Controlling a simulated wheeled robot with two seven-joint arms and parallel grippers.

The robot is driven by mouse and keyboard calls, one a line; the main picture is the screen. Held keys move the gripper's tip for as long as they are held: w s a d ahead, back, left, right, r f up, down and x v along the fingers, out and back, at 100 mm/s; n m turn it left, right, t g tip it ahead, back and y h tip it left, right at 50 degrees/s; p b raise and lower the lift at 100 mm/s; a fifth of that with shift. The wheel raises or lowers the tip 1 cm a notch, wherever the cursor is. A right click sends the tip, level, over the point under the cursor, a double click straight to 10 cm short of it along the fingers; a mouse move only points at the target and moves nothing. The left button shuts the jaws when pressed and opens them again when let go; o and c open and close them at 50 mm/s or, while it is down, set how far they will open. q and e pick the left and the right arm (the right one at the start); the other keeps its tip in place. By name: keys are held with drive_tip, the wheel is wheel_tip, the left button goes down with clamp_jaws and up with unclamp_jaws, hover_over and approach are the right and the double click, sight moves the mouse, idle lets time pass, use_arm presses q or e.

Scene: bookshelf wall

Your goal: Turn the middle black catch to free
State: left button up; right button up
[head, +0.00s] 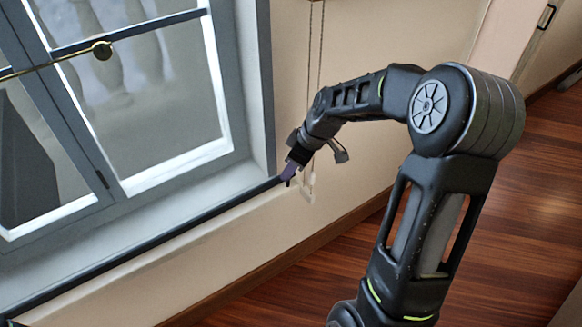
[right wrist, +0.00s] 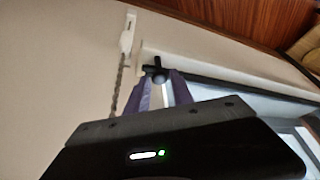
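A small black catch-like piece (head: 102,179) sits low on the grey window frame, at the left of the head view. My right gripper (head: 288,180), with purple fingers, is at the right end of a black rail below the window. In the right wrist view my fingertips (right wrist: 161,75) stand a little apart beside a small black knob-like piece (right wrist: 156,71) near the rail's end. I cannot tell whether they press on it, or whether it is the middle catch. My left gripper is not in view.
The black rail (head: 150,243) runs along the sill. Thin cords (head: 318,50) hang on the wall behind my right gripper. The wooden floor (head: 520,220) is clear at the right.

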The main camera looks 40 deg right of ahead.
clamp_jaws()
drive_tip(key=shift+m+t+h, duration=0.3)
drive_tip(key=shift+m, duration=0.6)
drive_tip(key=shift+o, duration=1.9)
unclamp_jaws()
drive_tip(key=shift+r, duration=0.1)
drive_tip(key=a+v, duration=0.1)
drive_tip(key=v, duration=0.6)
drive_tip(key=shift+d+r+p, duration=0.3)
drive_tip(key=shift+d+p, duration=0.15)
